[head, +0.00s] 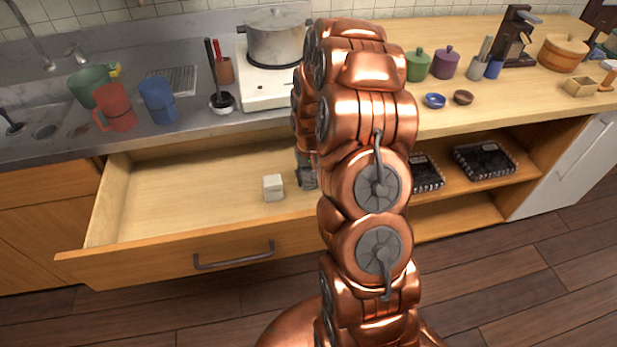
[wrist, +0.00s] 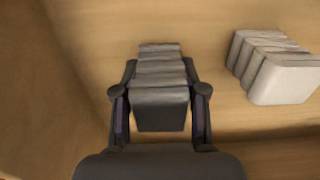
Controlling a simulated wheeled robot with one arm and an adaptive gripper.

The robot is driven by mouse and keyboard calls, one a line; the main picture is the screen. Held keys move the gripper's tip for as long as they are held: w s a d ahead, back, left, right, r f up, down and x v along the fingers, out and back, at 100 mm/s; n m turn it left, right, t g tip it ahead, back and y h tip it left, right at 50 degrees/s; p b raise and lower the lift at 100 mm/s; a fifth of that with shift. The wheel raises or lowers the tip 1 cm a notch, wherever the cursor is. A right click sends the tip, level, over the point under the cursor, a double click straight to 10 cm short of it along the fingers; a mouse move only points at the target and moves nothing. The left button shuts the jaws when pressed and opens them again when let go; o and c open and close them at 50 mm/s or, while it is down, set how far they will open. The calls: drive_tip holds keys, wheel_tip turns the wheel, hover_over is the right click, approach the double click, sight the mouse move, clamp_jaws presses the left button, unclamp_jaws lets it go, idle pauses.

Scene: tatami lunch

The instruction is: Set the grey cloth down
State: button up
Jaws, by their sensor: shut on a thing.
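In the wrist view, the folded grey cloth (wrist: 161,75) is between the two fingers of my gripper (wrist: 160,98), which is shut on it. The cloth is over the pale wooden floor of the open drawer (head: 185,195); I cannot tell whether it touches that floor. In the head view my arm hides most of the gripper (head: 306,172), and I cannot make out the cloth there. A folded white cloth (head: 273,187) lies in the drawer to the left of my gripper. It also shows at the right of the wrist view (wrist: 285,75), apart from the grey one.
The left part of the drawer is bare. The worktop above holds a pot (head: 277,38) on a stove, a red mug (head: 114,107) and a blue mug (head: 158,100). Two dark items, one of them a patterned tray (head: 485,161), sit on the shelf at right.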

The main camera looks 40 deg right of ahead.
drive_tip(key=shift+f, duration=0.4)
drive_tip(key=shift+f, duration=0.1)
drive_tip(key=o, duration=1)
